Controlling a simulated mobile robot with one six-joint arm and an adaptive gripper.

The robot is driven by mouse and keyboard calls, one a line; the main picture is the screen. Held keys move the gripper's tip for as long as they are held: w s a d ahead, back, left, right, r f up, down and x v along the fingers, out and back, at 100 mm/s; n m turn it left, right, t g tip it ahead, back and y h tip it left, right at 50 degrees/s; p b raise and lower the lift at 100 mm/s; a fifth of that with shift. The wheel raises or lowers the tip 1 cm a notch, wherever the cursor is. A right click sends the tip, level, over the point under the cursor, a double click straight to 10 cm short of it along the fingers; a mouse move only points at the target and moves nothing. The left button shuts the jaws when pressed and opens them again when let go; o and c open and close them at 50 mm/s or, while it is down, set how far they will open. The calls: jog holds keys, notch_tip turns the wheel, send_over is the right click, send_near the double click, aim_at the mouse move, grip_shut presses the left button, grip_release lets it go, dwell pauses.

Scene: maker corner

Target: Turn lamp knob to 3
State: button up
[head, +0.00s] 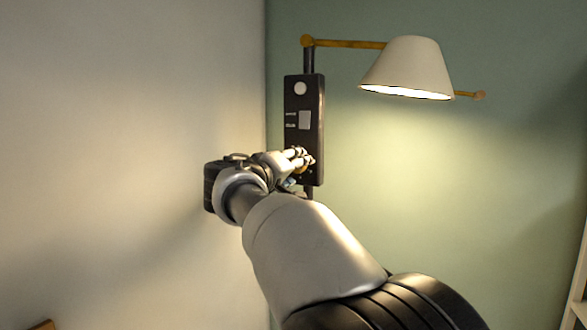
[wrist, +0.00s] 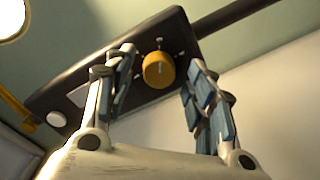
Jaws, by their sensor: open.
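The lamp's dark control box (head: 311,90) is mounted upright near the wall corner in the head view. Its orange knob (wrist: 158,70) shows clearly in the wrist view, with a light pointer line and small tick marks around it. I cannot read numbers at the marks. My gripper (wrist: 163,85) is open, its two fingers standing on either side of the knob in the picture, apart from it. In the head view my gripper (head: 303,160) is at the lower part of the box and mostly hides the knob. The lamp shade (head: 408,66) is lit.
A yellow arm (head: 350,44) joins the shade to the post above the box. A pale wall (head: 130,120) stands close at left. A shelf edge (head: 578,270) shows at far right. The green wall (head: 480,190) below the shade is clear.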

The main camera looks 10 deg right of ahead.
jog(key=v, duration=1.1)
jog(key=shift+s, duration=0.35)
jog(key=shift+a, duration=0.15)
jog(key=s+d+f+m+g+y, duration=0.1)
jog(key=s+d+f+g+y, duration=0.35)
jog(key=s+d+f, duration=0.9)
jog(key=s+a+f+m+g+y, duration=0.1)
jog(key=s+a+f+g+y, duration=0.1)
jog(key=s+f, duration=0.8)
jog(key=s+a+f+g+y, duration=0.3)
jog(key=s+f, duration=0.6)
jog(key=s, duration=0.4)
jog(key=shift+a+f+m, duration=0.4)
jog(key=shift+a, duration=0.3)
jog(key=shift+y, duration=0.25)
